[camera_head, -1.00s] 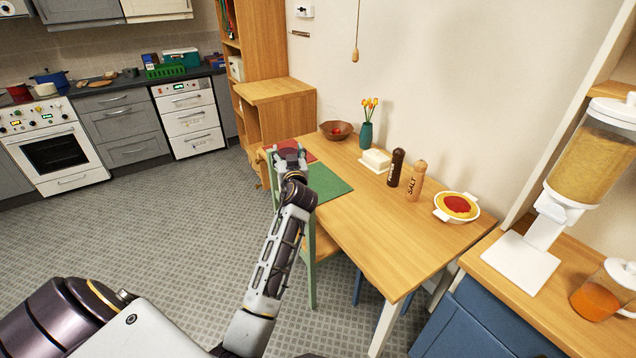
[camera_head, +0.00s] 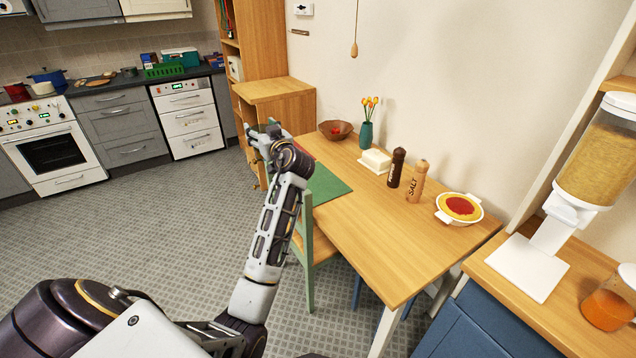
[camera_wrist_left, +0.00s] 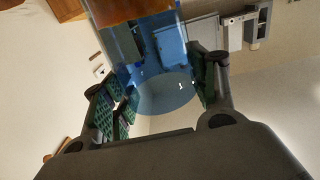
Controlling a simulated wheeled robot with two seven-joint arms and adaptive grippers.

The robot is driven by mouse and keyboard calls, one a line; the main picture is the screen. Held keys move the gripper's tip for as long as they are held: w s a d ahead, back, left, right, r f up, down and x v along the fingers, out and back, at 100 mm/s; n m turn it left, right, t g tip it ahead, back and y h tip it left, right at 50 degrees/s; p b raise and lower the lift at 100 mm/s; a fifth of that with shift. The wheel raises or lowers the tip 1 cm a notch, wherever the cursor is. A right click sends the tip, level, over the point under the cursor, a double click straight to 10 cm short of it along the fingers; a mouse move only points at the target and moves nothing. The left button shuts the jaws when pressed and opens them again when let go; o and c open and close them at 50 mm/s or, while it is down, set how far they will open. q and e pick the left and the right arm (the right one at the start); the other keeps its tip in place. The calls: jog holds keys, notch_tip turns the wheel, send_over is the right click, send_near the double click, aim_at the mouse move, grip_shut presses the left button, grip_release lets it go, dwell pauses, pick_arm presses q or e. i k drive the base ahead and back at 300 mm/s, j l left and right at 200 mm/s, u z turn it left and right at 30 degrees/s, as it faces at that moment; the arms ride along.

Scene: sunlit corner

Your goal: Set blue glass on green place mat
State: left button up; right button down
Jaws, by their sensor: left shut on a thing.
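The blue glass (camera_wrist_left: 168,95) is see-through and sits between the green-padded fingers of my left gripper (camera_wrist_left: 158,98) in the left wrist view. In the head view my left gripper (camera_head: 264,132) is shut on it, raised near the far left end of the wooden table (camera_head: 375,235). The glass itself cannot be made out there. The green place mat (camera_head: 328,186) lies flat on the table's left side, to the right of and below the gripper. My arm hides part of it. My right gripper is not in view.
A red mat (camera_head: 305,149) lies beyond the green one. A bowl (camera_head: 335,131), vase (camera_head: 366,135), butter dish (camera_head: 375,160), pepper mill (camera_head: 396,168), salt mill (camera_head: 416,182) and pie dish (camera_head: 459,208) line the wall side. A green chair (camera_head: 305,250) stands at the near edge.

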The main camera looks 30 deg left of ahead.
aim_at(311, 183)
jog(key=i, duration=0.9)
